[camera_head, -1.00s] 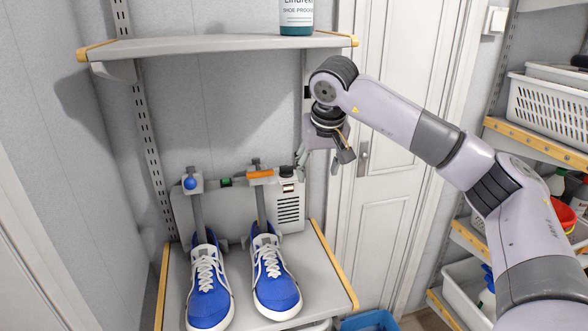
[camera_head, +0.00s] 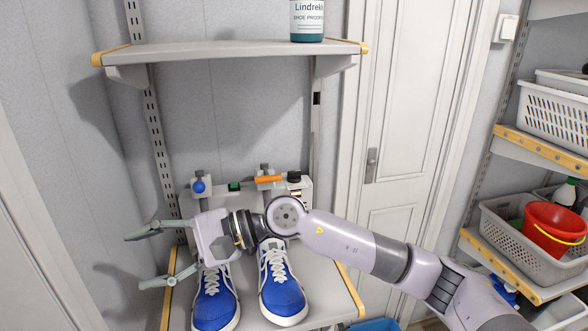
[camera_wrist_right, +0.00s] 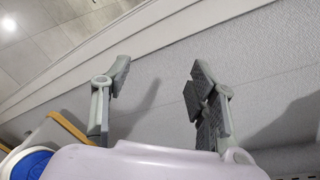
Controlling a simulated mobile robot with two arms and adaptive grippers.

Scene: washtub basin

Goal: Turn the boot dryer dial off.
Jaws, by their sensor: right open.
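The boot dryer (camera_head: 305,191) is a pale grey unit at the back of the lower shelf, now largely hidden by my right arm. Its black dial (camera_head: 294,176) is on top at the right end; its setting is too small to read. Blue shoes with white laces, one on the left (camera_head: 213,300) and one on the right (camera_head: 283,292), stand in front of the dryer. My right gripper (camera_head: 137,258) is open and empty, left of the shoes and well away from the dial, fingers pointing left. The right wrist view shows its spread fingers (camera_wrist_right: 160,76) against the wall.
An orange bar (camera_head: 269,180), a green switch (camera_head: 234,186) and a blue knob (camera_head: 198,186) line the dryer's top. An upper shelf (camera_head: 220,52) with a bottle (camera_head: 307,22) overhangs. A white door (camera_head: 400,130) and shelves with baskets and a red bucket (camera_head: 553,230) are to the right.

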